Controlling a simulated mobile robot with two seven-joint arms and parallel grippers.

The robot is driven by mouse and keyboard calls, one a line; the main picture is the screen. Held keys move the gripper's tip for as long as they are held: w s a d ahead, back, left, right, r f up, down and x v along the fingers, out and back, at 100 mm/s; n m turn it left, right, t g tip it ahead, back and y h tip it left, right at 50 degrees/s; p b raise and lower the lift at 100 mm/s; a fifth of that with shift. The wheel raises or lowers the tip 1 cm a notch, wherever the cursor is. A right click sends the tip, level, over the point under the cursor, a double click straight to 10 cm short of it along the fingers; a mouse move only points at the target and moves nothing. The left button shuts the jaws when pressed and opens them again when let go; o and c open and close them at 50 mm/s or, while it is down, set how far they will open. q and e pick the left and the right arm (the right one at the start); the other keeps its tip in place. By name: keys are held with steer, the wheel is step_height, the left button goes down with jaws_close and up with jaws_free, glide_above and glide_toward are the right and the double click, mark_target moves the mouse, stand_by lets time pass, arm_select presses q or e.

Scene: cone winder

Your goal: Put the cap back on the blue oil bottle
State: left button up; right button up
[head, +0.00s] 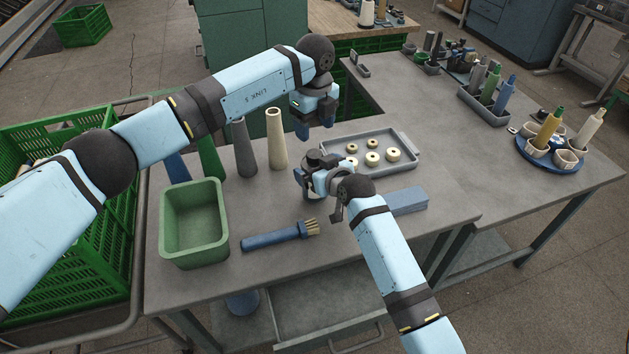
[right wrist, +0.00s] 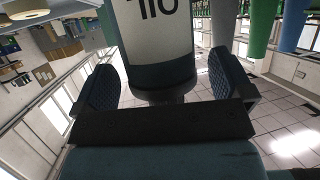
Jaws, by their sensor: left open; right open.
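The oil bottle (right wrist: 155,35) shows in the right wrist view, upside down in the picture, with a pale label, dark lettering, a dark shoulder and a narrow neck end. Its neck end lies between the spread fingers of my right gripper (right wrist: 168,85), with gaps on both sides. In the head view my right gripper (head: 308,172) is low over the bench by the tray's left end, and I cannot make out the bottle there. My left gripper (head: 315,125) is open above and behind it, fingers pointing down, with nothing visible between them. I cannot make out the cap.
A grey tray (head: 411,157) with several cream rings lies right of my right gripper. Tall cones, including a cream one (head: 276,140), stand behind left. A green bin (head: 222,220), a blue-handled brush (head: 272,236) and a blue block (head: 409,200) are in front.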

steer(key=shift+x, duration=0.8)
steer(key=c, duration=1.1)
arm_select(q)
steer(key=shift+r, duration=0.1)
steer(key=shift+c, duration=0.9)
arm_select(e)
steer(key=c, duration=0.7)
arm_select(q)
steer(key=shift+d+r+m, duration=0.15)
steer(key=shift+r+m, duration=0.05)
steer(key=shift+m, duration=2.1)
steer(key=shift+f, duration=0.15)
